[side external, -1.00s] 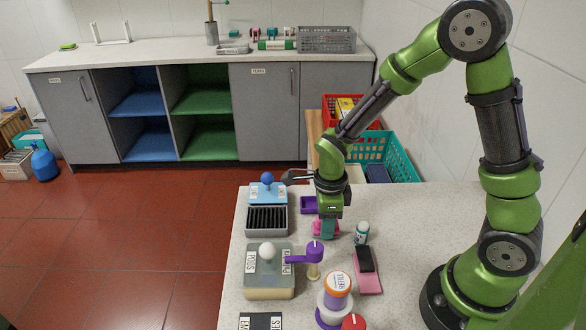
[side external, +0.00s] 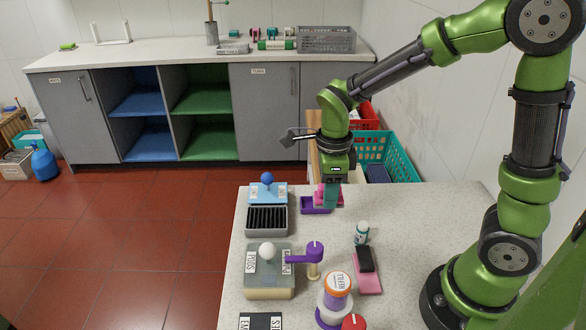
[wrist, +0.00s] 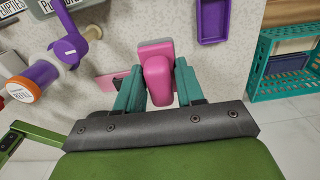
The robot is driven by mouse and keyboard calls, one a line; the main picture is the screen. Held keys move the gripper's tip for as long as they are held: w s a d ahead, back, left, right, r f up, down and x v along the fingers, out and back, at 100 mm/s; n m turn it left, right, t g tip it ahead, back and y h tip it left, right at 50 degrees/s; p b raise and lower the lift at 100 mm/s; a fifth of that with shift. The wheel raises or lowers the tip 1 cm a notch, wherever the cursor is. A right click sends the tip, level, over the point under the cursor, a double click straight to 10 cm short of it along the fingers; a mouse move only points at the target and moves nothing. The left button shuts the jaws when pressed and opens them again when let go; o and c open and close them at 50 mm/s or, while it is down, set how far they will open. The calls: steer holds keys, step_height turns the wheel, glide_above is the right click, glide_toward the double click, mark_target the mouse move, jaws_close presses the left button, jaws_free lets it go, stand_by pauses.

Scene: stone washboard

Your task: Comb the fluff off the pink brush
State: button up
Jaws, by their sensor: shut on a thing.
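My gripper (side external: 332,194) is shut on the pink brush (side external: 320,192) over the far part of the worktop. The wrist view shows the brush (wrist: 156,80) between the two teal fingers, its wide pink end beyond them. Its underside and any fluff are hidden. In the side view the brush overlaps the back of a shallow purple tray (side external: 312,211); the wrist view shows this tray (wrist: 213,20) apart, to the brush's right. A rack of black upright teeth (side external: 266,219) in a grey frame stands to the left, apart from the brush.
A small bottle (side external: 361,234), a pink pad (side external: 367,276) with a black block, and an orange-topped jar (side external: 337,290) stand nearer. The right worktop is mostly clear.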

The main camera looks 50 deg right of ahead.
steer(key=shift+a+f, duration=0.25)
glide_above(276, 217)
steer(key=s, duration=0.3)
steer(key=shift+w+d+f+n, duration=0.25)
steer(key=shift+d+f+n, duration=0.05)
steer(key=shift+f, duration=0.15)
steer(key=w+a+r, duration=0.2)
steer(key=w+a, duration=0.2)
steer(key=w, duration=0.2)
steer(key=shift+s+d+f, duration=0.1)
steer(key=shift+s+f, duration=0.05)
steer(key=shift+f, duration=1.7)
steer(key=shift+s+d+f, duration=0.1)
steer(key=shift+f, duration=1.7)
steer(key=shift+d+f, duration=0.1)
steer(key=shift+f, duration=0.15)
steer(key=shift+c, duration=0.5)
steer(key=shift+s+d, duration=1.45)
steer(key=shift+s, duration=0.1)
steer(key=shift+w+a+f, duration=0.1)
steer(key=shift+w+a, duration=1.55)
steer(key=shift+a, duration=0.05)
steer(key=shift+s+d, duration=1.5)
steer(key=shift+d, duration=0.05)
steer(key=shift+w+a, duration=1.45)
steer(key=shift+s+d, duration=1.6)
step_height(276, 217, up, 8)
